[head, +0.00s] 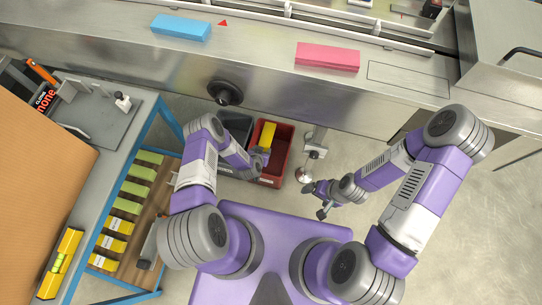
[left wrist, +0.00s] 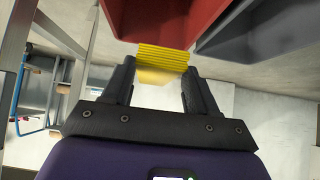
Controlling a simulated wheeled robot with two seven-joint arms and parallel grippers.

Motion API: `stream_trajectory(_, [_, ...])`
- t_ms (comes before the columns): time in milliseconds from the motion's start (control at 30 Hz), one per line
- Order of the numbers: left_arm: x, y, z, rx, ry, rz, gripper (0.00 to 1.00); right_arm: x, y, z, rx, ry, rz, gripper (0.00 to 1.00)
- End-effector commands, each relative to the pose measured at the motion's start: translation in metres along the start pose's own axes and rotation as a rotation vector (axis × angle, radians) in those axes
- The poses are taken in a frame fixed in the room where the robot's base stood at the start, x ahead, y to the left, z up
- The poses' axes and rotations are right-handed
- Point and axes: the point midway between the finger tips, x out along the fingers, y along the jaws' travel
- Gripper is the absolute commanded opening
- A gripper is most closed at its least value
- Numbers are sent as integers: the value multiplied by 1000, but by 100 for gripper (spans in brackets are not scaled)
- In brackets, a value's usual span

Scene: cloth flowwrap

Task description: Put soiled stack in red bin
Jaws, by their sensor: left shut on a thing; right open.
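A yellow stack (head: 268,134) of folded cloths is in my left gripper (head: 262,152). In the head view the stack shows over the red bin (head: 284,151). In the left wrist view the stack (left wrist: 162,62) sits between the two fingers of the left gripper (left wrist: 160,80), with the red bin (left wrist: 180,18) just beyond it. I cannot tell whether the stack is inside the rim. My right gripper (head: 318,200) is open and empty, to the right of the bin, above the floor.
A dark grey bin (head: 238,126) stands left of the red bin; it also shows in the left wrist view (left wrist: 255,30). A blue block (head: 181,27) and a pink block (head: 327,57) lie on the steel machine. A shelf (head: 140,205) at left holds several green and yellow stacks.

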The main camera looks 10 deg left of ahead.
Motion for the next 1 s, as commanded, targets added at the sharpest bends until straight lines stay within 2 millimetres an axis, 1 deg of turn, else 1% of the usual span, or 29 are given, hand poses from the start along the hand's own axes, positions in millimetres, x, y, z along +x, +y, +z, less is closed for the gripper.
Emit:
stream_trajectory(300, [27,0,27,-1,0,0,30,31,12,-1,0,0,0,88])
stream_trajectory(433, [36,0,36,-1,0,0,30,41,16,-2,0,0,0,88])
stream_trajectory(567, [40,0,40,-1,0,0,30,45,17,-2,0,0,0,88])
stream_trajectory(800, [39,0,39,0,0,0,30,44,16,-2,0,0,0,88])
stream_trajectory(833, [39,0,39,0,0,0,61,44,16,-2,0,0,0,88])
stream_trajectory(1000, [39,0,39,0,0,0,87,44,16,-2,0,0,0,88])
